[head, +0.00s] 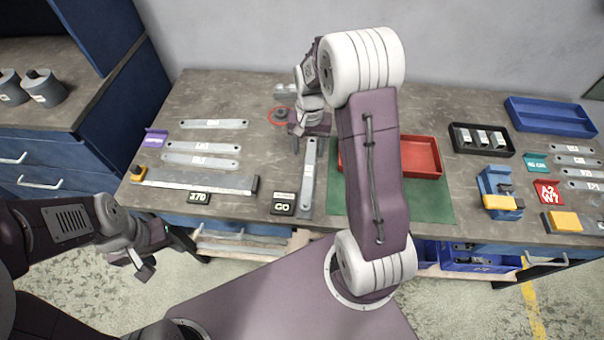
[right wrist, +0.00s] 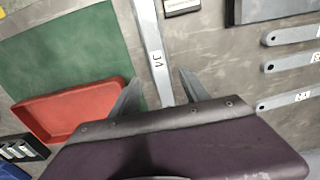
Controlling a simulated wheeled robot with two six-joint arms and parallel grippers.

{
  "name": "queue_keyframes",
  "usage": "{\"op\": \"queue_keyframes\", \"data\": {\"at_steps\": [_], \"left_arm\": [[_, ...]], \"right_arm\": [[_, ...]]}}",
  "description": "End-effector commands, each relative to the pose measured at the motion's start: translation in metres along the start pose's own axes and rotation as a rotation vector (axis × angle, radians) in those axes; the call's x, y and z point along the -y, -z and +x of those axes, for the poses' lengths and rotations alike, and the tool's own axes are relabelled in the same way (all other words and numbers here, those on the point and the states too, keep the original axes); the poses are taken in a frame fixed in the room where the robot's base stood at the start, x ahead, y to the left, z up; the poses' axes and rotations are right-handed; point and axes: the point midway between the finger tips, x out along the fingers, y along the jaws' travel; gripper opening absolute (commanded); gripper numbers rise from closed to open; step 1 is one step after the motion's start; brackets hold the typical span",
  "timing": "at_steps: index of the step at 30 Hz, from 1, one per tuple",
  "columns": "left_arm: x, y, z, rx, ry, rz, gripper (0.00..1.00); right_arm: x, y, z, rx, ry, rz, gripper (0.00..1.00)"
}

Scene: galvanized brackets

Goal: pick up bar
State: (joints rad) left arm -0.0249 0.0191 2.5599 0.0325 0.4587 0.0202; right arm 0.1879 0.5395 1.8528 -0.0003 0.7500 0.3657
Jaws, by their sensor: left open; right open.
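A grey flat bar (head: 307,182) with a white tag lies lengthwise on the bench, beside the left edge of a green mat. My right gripper (head: 311,141) is over its far end, open. In the right wrist view the bar (right wrist: 154,45) runs between the two spread fingers of the right gripper (right wrist: 159,77), with room on both sides; I cannot tell the height left. More tagged grey bars (head: 212,124) lie further left on the bench. My left gripper (head: 145,266) is open and empty, low in front of the bench's left end.
A red tray (head: 428,157) sits on the green mat (head: 433,205), partly behind my right arm. A GO sign (head: 283,206) and a long measuring bar (head: 200,181) lie left of the bar. A black tray (head: 481,150) and blue tray (head: 551,117) stand right.

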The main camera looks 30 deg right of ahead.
Motion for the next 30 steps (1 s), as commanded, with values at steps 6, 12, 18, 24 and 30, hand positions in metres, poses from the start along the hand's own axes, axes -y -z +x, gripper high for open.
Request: {"op": "queue_keyframes", "data": {"at_steps": [6,12,18,24,30], "left_arm": [[0.0,0.0,-0.004,0.0,0.0,0.0,0.54],[0.0,0.0,-0.004,0.0,0.0,0.0,0.54],[0.0,0.001,-0.01,0.0,0.0,0.0,0.54],[0.0,0.001,-0.01,0.0,0.0,0.0,0.54],[0.0,0.001,-0.01,0.0,0.0,0.0,0.54]], "right_arm": [[0.0,-0.002,0.03,0.003,-0.001,-0.002,0.55],[0.0,-0.002,0.04,0.001,0.0,-0.003,0.55],[-0.004,-0.008,0.074,0.004,-0.001,-0.003,0.55],[-0.003,-0.007,0.089,0.0,0.0,-0.003,0.55],[-0.003,-0.007,0.089,0.0,0.0,-0.003,0.41]]}}
